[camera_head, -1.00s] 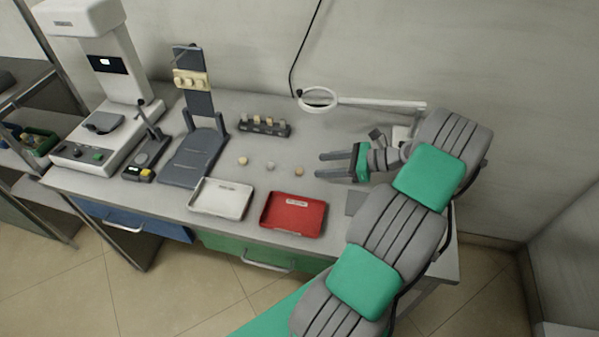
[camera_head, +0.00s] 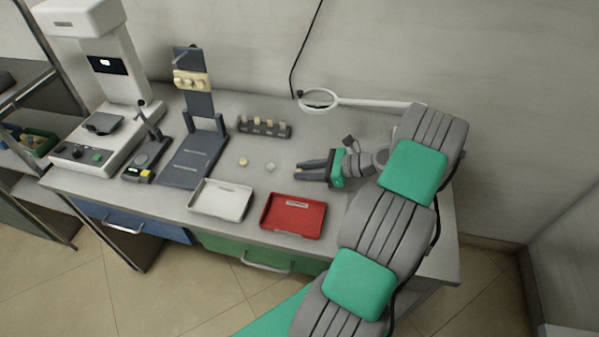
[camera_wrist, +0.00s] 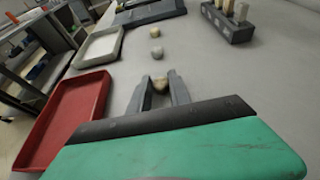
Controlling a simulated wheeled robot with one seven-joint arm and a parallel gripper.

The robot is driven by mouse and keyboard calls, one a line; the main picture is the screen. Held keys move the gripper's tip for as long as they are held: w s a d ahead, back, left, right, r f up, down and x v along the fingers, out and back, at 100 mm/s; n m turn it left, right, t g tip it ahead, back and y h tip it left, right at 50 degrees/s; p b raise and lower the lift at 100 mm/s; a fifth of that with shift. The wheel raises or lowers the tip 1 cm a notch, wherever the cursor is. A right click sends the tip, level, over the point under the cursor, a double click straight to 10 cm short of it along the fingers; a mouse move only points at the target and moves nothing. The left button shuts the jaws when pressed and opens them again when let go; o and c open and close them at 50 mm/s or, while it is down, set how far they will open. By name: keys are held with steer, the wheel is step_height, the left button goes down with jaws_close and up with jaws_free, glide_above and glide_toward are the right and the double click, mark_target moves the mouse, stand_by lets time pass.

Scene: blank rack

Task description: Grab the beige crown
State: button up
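The beige crown (camera_wrist: 160,86) shows in the wrist view between my gripper's two dark fingertips (camera_wrist: 159,80), which sit close against its sides. In the head view my gripper (camera_head: 298,172) is low over the bench, its fingers close together and pointing left, and they hide this crown. A greyish-white crown (camera_head: 270,167) lies just left of the fingertips; it also shows ahead of them in the wrist view (camera_wrist: 157,52). A cream crown (camera_head: 243,161) lies farther left, also seen in the wrist view (camera_wrist: 155,32).
A red tray (camera_head: 322,217) and a white tray (camera_head: 220,214) lie along the bench's front edge. A dark rack (camera_head: 264,130) with several pegs stands behind. A dark stand (camera_head: 200,150) and a white machine (camera_head: 110,85) are left. A ring lamp (camera_head: 320,108) stretches along the back.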

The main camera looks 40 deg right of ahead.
jaws_close()
